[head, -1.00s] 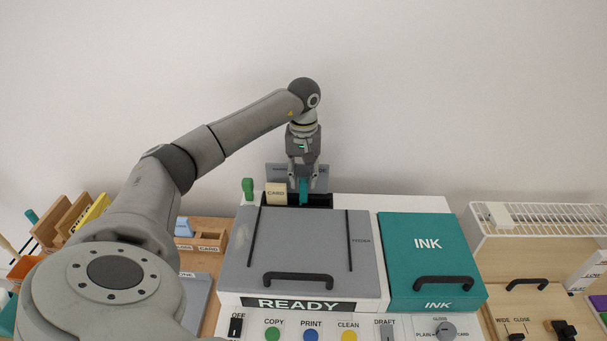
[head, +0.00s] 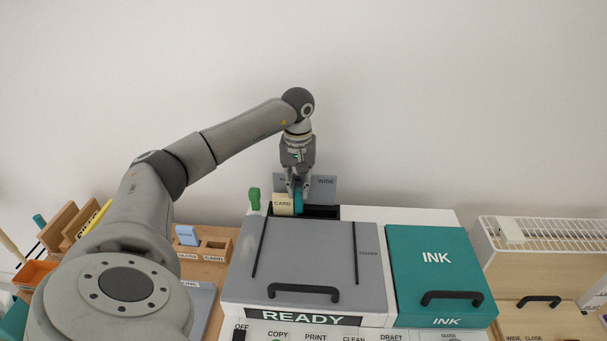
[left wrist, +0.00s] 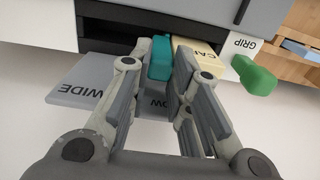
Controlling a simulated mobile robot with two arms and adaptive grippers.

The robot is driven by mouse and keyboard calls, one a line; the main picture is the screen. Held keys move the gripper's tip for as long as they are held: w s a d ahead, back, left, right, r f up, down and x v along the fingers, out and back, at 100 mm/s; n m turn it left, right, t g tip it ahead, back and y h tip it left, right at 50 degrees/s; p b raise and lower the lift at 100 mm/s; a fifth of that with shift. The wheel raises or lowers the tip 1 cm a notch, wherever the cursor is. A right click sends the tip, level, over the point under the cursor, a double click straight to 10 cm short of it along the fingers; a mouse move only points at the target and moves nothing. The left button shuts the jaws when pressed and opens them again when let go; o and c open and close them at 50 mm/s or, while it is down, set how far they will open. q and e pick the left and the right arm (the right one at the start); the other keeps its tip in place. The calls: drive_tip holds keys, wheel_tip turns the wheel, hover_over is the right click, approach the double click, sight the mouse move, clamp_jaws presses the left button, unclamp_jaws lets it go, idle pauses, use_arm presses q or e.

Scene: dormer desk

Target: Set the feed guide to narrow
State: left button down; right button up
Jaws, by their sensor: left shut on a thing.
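The feed guide is a teal tab (head: 298,203) in the dark slot at the back of the grey printer. My left gripper (head: 298,189) is shut on it from above. In the left wrist view the teal guide (left wrist: 160,58) sits between the fingertips, right beside the cream card stack (left wrist: 197,60). The card stack (head: 283,204) stands just left of the guide in the head view. A grey plate (head: 324,188) behind the slot reads WIDE at its right. Its left word is mostly hidden by the gripper; the wrist view shows its end, "OW". My right gripper is not in view.
A green lever (head: 254,198), by a GRIP label in the wrist view, stands left of the slot. The grey feeder lid (head: 318,255) and teal INK cover (head: 436,257) lie in front. A wall is close behind. The slot right of the guide is empty.

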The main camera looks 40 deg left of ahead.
use_arm(q)
drive_tip(key=c, duration=1.5)
unclamp_jaws()
drive_tip(key=shift+a, duration=0.15)
drive_tip(key=shift+o, duration=0.9)
drive_tip(key=shift+s+a, duration=0.1)
drive_tip(key=shift+s, duration=0.05)
drive_tip(key=shift+r, duration=0.5)
wheel_tip(320, 180, up, 11)
